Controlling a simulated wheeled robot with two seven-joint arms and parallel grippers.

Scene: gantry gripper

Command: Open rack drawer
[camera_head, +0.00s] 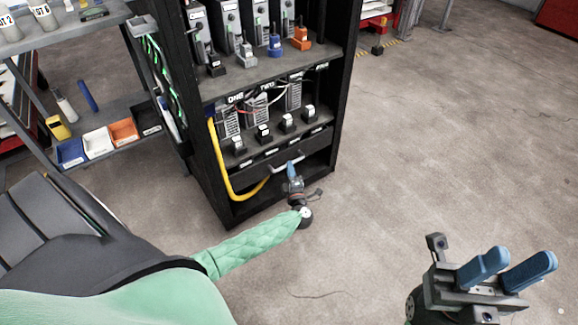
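The black rack (345,95) stands upright in the middle of the camera_head view. Its drawer (318,143) is low in the rack, below the shelf with the small devices, and its front looks about flush with the frame. A pale bar handle (277,169) is on the drawer front.
A yellow cable (216,160) hangs down the rack's left front and curves near the drawer. A workbench shelf with coloured bins (124,132) stands at left. The concrete floor (450,150) to the right is mostly clear.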

